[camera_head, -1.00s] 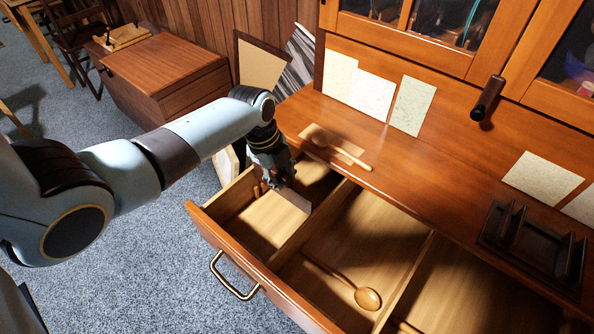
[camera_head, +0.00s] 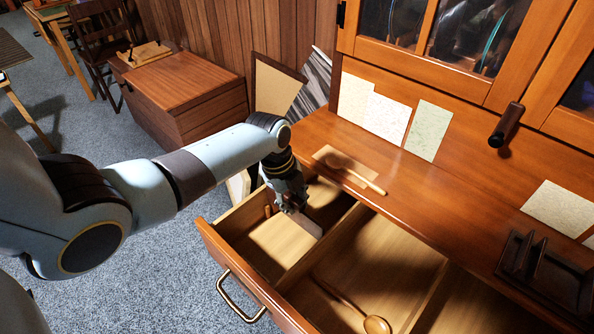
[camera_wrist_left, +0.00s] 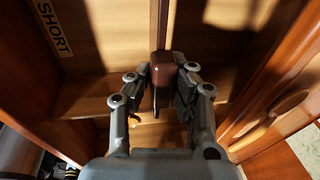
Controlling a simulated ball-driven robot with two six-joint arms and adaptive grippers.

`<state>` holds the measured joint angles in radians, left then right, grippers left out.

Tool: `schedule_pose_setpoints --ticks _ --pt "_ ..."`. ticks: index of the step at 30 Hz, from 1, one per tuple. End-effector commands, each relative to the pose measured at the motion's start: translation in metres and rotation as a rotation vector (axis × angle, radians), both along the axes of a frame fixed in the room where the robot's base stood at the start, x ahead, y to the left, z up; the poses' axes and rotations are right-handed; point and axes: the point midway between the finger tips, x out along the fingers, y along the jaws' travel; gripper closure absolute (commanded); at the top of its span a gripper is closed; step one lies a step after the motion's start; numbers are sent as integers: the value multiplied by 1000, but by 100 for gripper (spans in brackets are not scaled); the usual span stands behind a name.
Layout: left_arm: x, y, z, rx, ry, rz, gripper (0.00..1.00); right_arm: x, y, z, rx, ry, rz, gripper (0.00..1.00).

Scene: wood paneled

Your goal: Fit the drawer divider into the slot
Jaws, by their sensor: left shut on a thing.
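The pulled-out drawer (camera_head: 247,272) has several compartments. My left gripper (camera_head: 292,207) is low over its left compartment. The slot cannot be made out clearly, and I cannot tell whether the divider touches the drawer floor. My right gripper is not in view.
A label reading SHORT (camera_wrist_left: 50,25) is at the left in the wrist view. A long fixed partition (camera_head: 322,247) runs right of the gripper. A dark rack (camera_head: 545,275) stands right.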

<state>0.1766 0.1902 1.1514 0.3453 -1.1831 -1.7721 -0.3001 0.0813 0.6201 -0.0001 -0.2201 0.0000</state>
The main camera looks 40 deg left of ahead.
Motion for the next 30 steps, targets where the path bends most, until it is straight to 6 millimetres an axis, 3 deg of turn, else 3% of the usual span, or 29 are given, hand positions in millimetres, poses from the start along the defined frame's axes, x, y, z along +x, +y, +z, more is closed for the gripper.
schedule_pose_setpoints --ticks 30 --pt "0 0 1 0 0 0 100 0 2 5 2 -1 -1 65"
